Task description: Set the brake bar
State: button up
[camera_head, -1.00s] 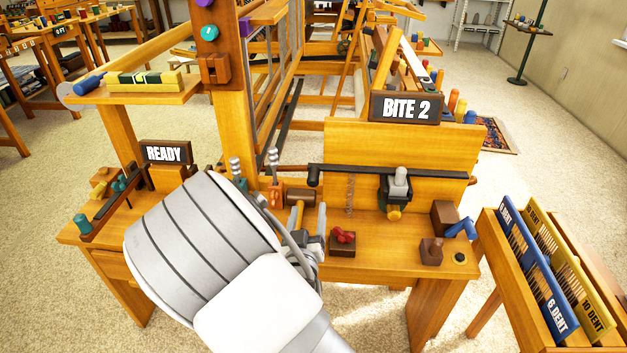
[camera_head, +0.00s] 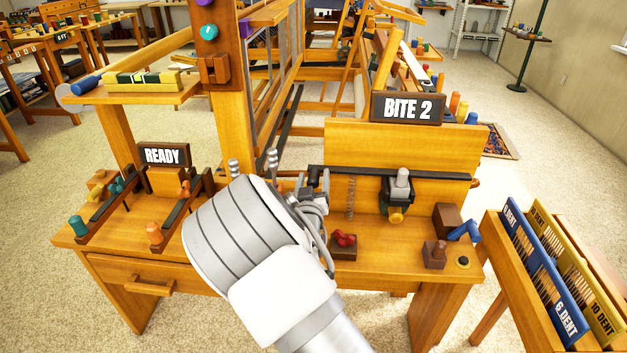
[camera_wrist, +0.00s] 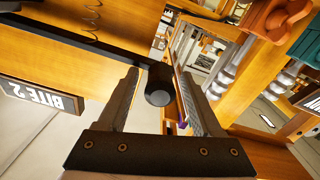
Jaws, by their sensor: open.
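The brake bar (camera_head: 440,176) is a long dark bar lying level along the front of the upright wooden panel. My gripper (camera_head: 318,178) is at its left end in the head view, where the arm and wrist partly hide that end. In the wrist view the bar (camera_wrist: 75,37) comes in from the upper left and ends in a thick black round grip (camera_wrist: 158,86). My open gripper (camera_wrist: 160,76) has one finger on each side of this grip, with gaps showing. A sign reading BITE 2 (camera_head: 408,108) stands above the panel.
A grey-topped clamp (camera_head: 398,188) sits on the bar's right half, and a coil spring (camera_head: 350,198) hangs left of it. A red knob block (camera_head: 343,243) and blue handle (camera_head: 464,230) stand on the bench. A READY sign (camera_head: 163,156) and pegged rails are at left.

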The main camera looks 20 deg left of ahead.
grip_shut()
dwell(1.4)
